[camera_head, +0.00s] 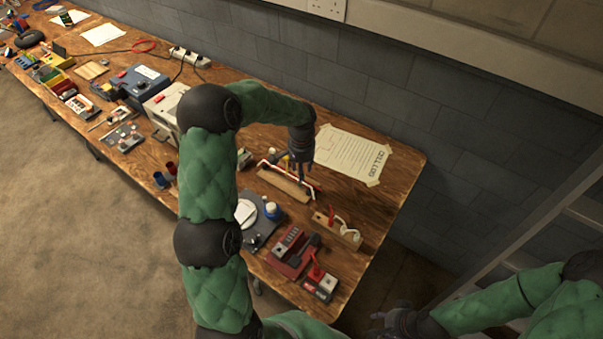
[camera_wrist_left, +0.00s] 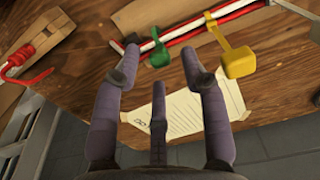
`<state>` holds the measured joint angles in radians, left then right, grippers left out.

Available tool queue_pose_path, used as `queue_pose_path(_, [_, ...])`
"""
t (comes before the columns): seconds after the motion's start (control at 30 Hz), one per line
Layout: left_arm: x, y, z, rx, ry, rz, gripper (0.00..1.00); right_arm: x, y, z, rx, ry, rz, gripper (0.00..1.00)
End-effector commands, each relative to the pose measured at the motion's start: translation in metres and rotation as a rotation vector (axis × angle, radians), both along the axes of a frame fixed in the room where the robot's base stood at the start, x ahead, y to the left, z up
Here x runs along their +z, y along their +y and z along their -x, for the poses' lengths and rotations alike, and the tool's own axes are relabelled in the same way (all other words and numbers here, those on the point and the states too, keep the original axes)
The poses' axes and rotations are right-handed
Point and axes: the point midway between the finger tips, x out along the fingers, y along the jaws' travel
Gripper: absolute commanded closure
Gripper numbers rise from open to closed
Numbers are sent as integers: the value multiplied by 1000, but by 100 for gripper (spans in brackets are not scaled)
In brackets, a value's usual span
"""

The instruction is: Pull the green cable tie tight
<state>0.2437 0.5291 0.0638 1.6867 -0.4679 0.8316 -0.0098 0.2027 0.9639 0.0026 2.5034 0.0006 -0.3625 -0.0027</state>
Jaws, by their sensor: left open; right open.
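The green cable tie (camera_wrist_left: 158,55) sits around a bundle of red, white and dark cables (camera_wrist_left: 190,35) in the left wrist view. Its head hangs off the near side of the bundle. A yellow cable tie (camera_wrist_left: 238,60) is on the same bundle to the right. My left gripper (camera_wrist_left: 163,68) is open, its fingers spread on either side of the green tie, with nothing held; contact cannot be told. In the head view my left gripper (camera_head: 302,165) hangs over the cable board (camera_head: 284,186) and hides the green tie. My right gripper (camera_head: 398,322) is open and empty, off the table's front right corner.
A taped paper sheet (camera_head: 352,154) lies right of the cable board. A wooden block with a red hook (camera_head: 338,230), a red device (camera_head: 293,252) and a dark scale-like tray (camera_head: 262,228) stand nearby. A grey wall closes the back.

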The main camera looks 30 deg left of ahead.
Motion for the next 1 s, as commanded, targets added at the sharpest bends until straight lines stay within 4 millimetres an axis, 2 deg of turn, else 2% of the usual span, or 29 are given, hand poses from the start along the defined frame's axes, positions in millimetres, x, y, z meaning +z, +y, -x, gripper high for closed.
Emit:
queue_pose_path(0.13, [-11, 0, 0, 0, 0, 1, 57, -4, 0, 0, 0, 0, 0, 58])
queue_pose_path(0.47, [-13, 0, 0, 1, -1, 0, 57, -4, 0, 0, 0, 0, 0, 58])
queue_pose_path(0.6, [-13, 0, 0, 1, -1, 0, 96, -4, 0, 0, 0, -1, 0, 58])
queue_pose_path(0.63, [-12, 0, 0, 1, -1, 0, 100, -4, 0, 0, 0, -1, 0, 58])
queue_pose_path(0.87, [-12, 0, 0, 1, -1, 0, 100, -3, 0, 0, 0, 0, 0, 58])
queue_pose_path(1.0, [-4, 0, 0, 1, -2, 0, 100, 2, 0, 0, 0, 0, 0, 58])
